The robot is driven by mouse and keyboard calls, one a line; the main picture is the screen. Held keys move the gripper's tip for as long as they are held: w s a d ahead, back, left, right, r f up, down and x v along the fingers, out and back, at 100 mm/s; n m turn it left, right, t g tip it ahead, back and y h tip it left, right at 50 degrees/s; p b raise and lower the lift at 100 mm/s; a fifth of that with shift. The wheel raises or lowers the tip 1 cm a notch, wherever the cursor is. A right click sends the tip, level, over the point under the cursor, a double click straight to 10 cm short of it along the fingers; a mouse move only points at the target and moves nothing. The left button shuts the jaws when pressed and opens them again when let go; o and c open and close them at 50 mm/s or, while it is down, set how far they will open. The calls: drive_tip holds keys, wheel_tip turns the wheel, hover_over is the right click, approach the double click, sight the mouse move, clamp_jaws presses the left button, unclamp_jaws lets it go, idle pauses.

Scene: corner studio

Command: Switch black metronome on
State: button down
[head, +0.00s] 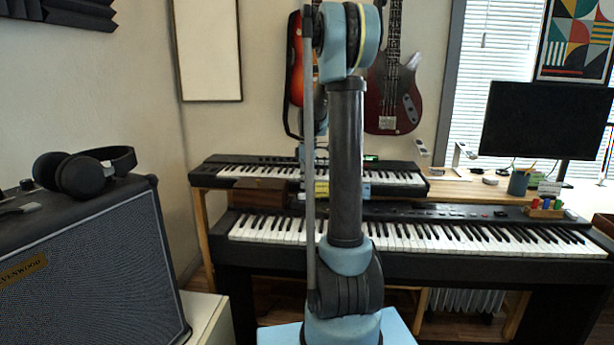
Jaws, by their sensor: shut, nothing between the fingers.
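I cannot make out a black metronome for certain. Small dark objects (490,180) lie on the wooden desk at the right, too small to name. My arm stands upright in the middle of the head view and covers part of both keyboards. I cannot make out my gripper's fingers; the far end of the arm is hidden behind its nearer links.
A smaller keyboard (260,172) sits above a long digital piano (450,236). A brown box (262,192) lies left of my arm. An amplifier (85,265) with headphones (82,172) stands at left. A monitor (543,121) and a pen cup (518,183) are at right.

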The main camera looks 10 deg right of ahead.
drive_tip(key=shift+f, duration=0.5)
drive_tip(key=shift+s, duration=0.1)
